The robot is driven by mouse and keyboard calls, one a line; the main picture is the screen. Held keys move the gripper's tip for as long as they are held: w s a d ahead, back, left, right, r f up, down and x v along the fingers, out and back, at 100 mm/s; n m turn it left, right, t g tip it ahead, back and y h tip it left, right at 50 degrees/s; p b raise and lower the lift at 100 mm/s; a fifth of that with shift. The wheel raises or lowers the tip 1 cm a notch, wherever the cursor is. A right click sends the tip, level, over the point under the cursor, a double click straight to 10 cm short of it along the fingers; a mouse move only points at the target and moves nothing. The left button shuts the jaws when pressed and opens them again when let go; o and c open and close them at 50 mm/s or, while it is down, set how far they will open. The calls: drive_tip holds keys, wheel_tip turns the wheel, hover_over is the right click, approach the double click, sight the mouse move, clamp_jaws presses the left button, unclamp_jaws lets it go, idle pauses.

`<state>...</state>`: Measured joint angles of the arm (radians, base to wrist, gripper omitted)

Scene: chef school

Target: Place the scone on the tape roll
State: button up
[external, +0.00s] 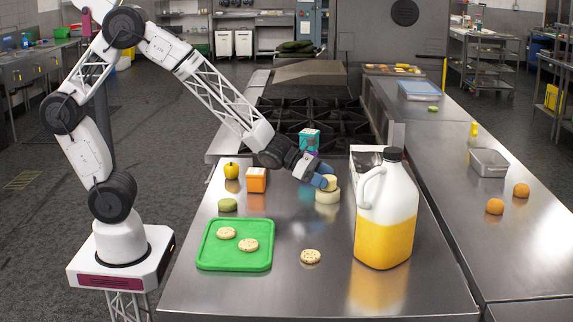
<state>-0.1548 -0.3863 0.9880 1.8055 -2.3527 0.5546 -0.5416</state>
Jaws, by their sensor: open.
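A pale cream ring-like piece, which looks like the tape roll (327,197), lies on the steel counter just left of the milk jug. A small pale yellow round piece (329,182), possibly the scone, is directly above it and appears to rest on it. My gripper (322,181), with blue fingertips, is open right at this upper piece, reaching in from the left. The far finger is hidden, and I cannot tell whether the fingers touch the piece. Speckled round biscuits that could also be scones lie on the green tray (209,262) and on bare counter (311,256).
A tall jug (385,225) of yellow liquid stands close right of my gripper, with a carton (362,160) behind it. An orange box (256,180), a yellow apple (231,171) and a teal box (309,140) stand to the left and behind. The front counter is mostly clear.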

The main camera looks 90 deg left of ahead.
drive_tip(key=v, duration=1)
drive_tip(key=shift+s+r, duration=0.1)
idle(0.5)
drive_tip(key=s+d+r+m+g+h, duration=0.2)
drive_tip(key=s+d+r+m+g, duration=0.15)
drive_tip(key=s+d+m, duration=0.45)
drive_tip(key=s+d+r+m+g+h, duration=0.25)
drive_tip(key=s+d+r+m, duration=0.35)
drive_tip(key=m, duration=0.5)
drive_tip(key=s+a+m+g+y, duration=0.2)
drive_tip(key=s+a+m+y, duration=0.1)
drive_tip(key=s+m, duration=0.4)
drive_tip(key=s+a+r+m+g+y, duration=0.1)
drive_tip(key=s+m+y, duration=0.4)
drive_tip(key=s, duration=0.6)
drive_tip(key=a+m+g, duration=0.1)
drive_tip(key=a+m, duration=0.1)
drive_tip(key=shift+s+a+r+g, duration=0.15)
drive_tip(key=shift+a+r+g, duration=0.15)
drive_tip(key=shift+a, duration=0.1)
